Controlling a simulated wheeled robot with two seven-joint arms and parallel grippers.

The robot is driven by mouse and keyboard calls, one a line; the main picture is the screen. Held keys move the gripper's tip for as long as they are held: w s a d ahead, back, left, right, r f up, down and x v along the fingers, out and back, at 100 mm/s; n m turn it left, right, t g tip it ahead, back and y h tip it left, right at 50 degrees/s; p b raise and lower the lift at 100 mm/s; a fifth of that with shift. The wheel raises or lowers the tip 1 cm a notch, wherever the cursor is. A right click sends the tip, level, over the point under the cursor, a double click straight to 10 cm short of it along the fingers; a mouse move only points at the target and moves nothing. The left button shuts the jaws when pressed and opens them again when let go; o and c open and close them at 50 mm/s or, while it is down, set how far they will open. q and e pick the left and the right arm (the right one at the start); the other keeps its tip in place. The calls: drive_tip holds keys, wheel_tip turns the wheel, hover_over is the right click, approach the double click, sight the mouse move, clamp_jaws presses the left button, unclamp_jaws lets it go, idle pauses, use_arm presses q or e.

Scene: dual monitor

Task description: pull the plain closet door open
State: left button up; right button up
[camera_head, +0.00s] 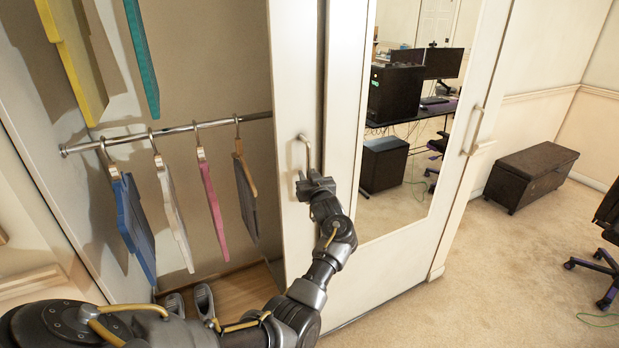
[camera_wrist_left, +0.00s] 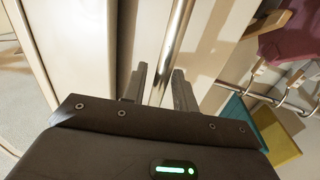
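The plain closet door (camera_head: 297,225) is a narrow white panel between the open closet and the mirror door. My left gripper (camera_head: 312,184) is at the lower end of this handle. In the left wrist view its two fingers (camera_wrist_left: 160,88) stand apart, one on each side of the bar, with a gap showing. Whether a finger touches the bar I cannot tell. My right gripper is not in view.
The closet's left part is open, with a rail (camera_head: 185,128), several hanging garments and grey shoes (camera_head: 204,300) on its floor. A mirror door (camera_head: 400,215) with its own handle (camera_head: 474,131) stands right of the plain door. Carpet right of it is clear before a dark chest (camera_head: 530,175).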

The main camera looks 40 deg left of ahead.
use_arm(q)
drive_tip(key=shift+o, duration=0.2)
drive_tip(key=b+v, duration=0.2)
drive_tip(key=v, duration=0.9)
drive_tip(key=shift+w, duration=0.1)
